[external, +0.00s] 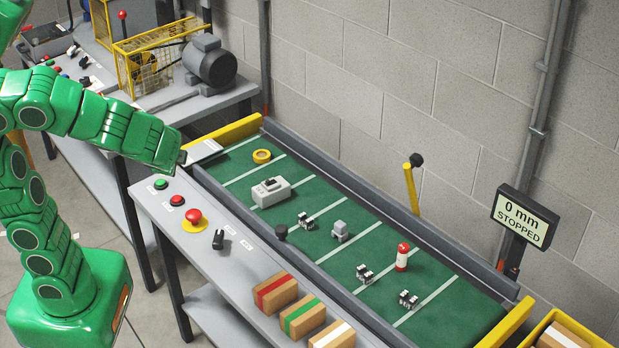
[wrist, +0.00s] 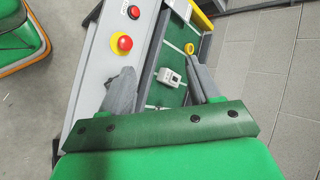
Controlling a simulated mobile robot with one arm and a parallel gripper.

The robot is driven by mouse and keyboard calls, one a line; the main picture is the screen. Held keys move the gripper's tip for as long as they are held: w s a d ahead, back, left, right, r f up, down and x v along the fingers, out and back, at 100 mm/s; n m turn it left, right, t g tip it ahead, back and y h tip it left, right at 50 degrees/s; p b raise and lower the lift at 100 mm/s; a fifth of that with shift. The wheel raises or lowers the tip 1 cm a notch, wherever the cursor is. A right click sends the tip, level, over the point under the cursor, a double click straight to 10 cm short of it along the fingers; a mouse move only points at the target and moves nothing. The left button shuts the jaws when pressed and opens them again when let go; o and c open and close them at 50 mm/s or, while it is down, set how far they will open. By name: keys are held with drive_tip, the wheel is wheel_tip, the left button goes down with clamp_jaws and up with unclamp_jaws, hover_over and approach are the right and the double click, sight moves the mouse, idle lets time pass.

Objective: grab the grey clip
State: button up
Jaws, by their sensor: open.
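A small light-grey piece (external: 340,231), which looks like the grey clip, sits on the green belt near its middle in the external view. Its fine shape is too small to tell. I cannot make it out in the wrist view. My gripper (external: 186,156) is at the far left end of the belt, well apart from the grey piece. In the wrist view my gripper (wrist: 160,72) has its two grey fingers spread apart, with nothing held between them.
The belt (external: 290,245) also bears a yellow ring (external: 262,156), a grey-white switch box (external: 270,191), several black-and-white parts (external: 364,273) and a red-and-white bottle (external: 402,257). A control panel with a red button (external: 194,216) runs along the front. The display (external: 525,217) reads 0 mm STOPPED.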

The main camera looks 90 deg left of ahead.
drive_tip(key=w+a+r+m+y, duration=0.3)
drive_tip(key=w+a+r+y, duration=0.1)
drive_tip(key=w+a, duration=0.3)
drive_tip(key=m+t+h, duration=0.3)
drive_tip(key=m+t, duration=0.8)
drive_tip(key=m, duration=1.2)
hover_over(340, 224)
drive_tip(key=s+d, duration=0.3)
wheel_tip(340, 224, down, 24)
wheel_tip(340, 224, down, 7)
drive_tip(key=shift+w+a+f, duration=0.1)
drive_tip(key=shift+w+a, duration=0.05)
drive_tip(key=shift+x, duration=2.6)
drive_tip(key=shift+w+a+f, duration=0.25)
drive_tip(key=shift+w+a, duration=0.15)
drive_tip(key=shift+w, duration=0.05)
drive_tip(key=shift+c, duration=0.3)
